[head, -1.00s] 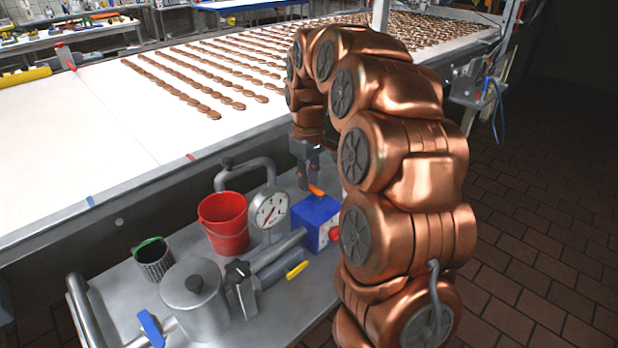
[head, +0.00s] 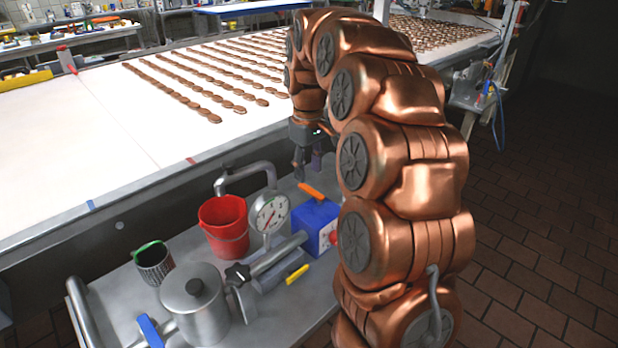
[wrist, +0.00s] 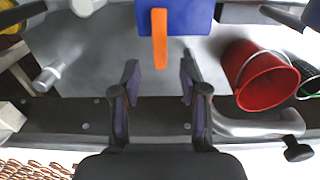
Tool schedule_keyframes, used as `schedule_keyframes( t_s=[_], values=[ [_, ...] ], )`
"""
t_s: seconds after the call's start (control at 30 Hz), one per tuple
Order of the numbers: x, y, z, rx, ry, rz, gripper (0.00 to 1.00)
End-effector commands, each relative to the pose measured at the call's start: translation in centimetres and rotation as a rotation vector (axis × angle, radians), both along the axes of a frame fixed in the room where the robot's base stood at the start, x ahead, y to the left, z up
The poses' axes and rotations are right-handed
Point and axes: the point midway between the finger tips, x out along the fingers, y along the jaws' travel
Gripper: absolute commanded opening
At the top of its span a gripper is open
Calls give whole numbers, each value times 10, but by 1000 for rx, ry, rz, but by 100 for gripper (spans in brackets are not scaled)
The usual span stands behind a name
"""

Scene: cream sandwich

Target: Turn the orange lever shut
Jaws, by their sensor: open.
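The orange lever (head: 311,191) sits on top of a blue box (head: 317,222) on the metal cart. In the wrist view the orange lever (wrist: 160,38) reaches out from the blue box (wrist: 190,16) toward my gripper. My gripper (head: 307,170) hangs behind the blue box in the head view, pointing down. In the wrist view my gripper (wrist: 160,75) is open and empty. Its two fingers stand apart on either side of the lever's line, with the lever's free end just beyond the tips. No contact with the lever shows.
A red bucket (head: 223,226), a pressure gauge (head: 270,213) on its pipe, a steel pot (head: 195,298) and a dark cup (head: 154,263) crowd the cart left of the box. A yellow handle (head: 297,274) lies in front. The conveyor (head: 60,170) runs behind.

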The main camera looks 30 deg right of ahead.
Motion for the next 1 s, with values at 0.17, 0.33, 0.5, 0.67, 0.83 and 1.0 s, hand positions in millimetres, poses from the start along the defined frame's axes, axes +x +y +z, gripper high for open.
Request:
schedule_keyframes(
  t_s=[0.17,0.33,0.5,0.67,0.83,1.0],
  values=[
    [1,0,26,-1,-1,0,44],
    [0,0,48,0,-1,-1,44],
    [0,0,64,0,-1,-1,44],
    [0,0,73,2,1,0,44],
    [-1,1,76,1,2,0,44],
    [-1,1,76,1,2,0,44]
  ],
)
